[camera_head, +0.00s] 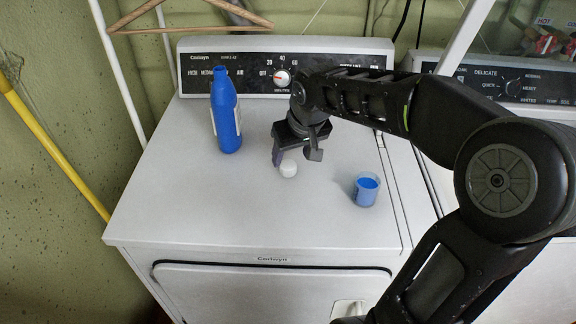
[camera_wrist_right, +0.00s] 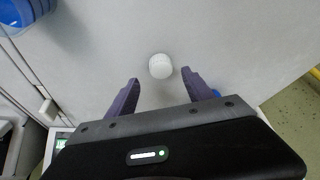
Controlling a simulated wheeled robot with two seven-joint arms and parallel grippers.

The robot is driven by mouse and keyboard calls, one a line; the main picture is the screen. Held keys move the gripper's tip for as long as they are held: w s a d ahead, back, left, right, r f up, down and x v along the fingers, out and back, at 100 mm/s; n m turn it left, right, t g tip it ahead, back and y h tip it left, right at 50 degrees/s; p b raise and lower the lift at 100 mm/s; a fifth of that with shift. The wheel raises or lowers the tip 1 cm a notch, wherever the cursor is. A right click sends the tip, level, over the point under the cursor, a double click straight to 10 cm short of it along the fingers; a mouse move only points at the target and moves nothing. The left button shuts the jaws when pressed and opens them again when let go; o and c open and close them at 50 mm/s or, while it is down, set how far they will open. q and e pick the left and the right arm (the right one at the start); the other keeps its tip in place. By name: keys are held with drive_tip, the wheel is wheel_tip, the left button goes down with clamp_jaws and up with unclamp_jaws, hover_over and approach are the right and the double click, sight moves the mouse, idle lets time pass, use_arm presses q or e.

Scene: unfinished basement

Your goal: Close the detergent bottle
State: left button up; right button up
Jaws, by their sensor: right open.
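A blue detergent bottle (camera_head: 225,112) stands upright and without a cap on the dryer top, at the back left in the head view. Only a small blue bit of it shows past the right finger in the wrist view. A white cap (camera_head: 288,168) lies on the dryer top right of the bottle. In the right wrist view the cap (camera_wrist_right: 160,66) is just beyond and between the fingertips. My right gripper (camera_head: 297,157) is open above and close to the cap, with nothing between its fingers (camera_wrist_right: 160,82). My left gripper is out of view.
A blue measuring cup (camera_head: 365,190) stands at the right of the dryer top (camera_head: 200,215); its edge also shows in the wrist view (camera_wrist_right: 22,12). The control panel (camera_head: 285,72) rises behind. A second machine (camera_head: 510,90) stands at right. The front left of the top is clear.

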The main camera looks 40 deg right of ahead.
sight(288, 164)
drive_tip(key=x, duration=0.4)
drive_tip(key=shift+w+a+f+p, duration=0.1)
drive_tip(key=shift+f+p, duration=0.15)
drive_tip(key=shift+p, duration=0.05)
drive_tip(key=shift+c, duration=0.4)
clamp_jaws()
idle(0.3)
drive_tip(key=shift+r, duration=0.15)
wheel_tip(288, 164, up, 10)
drive_tip(key=shift+b, duration=0.3)
idle(0.6)
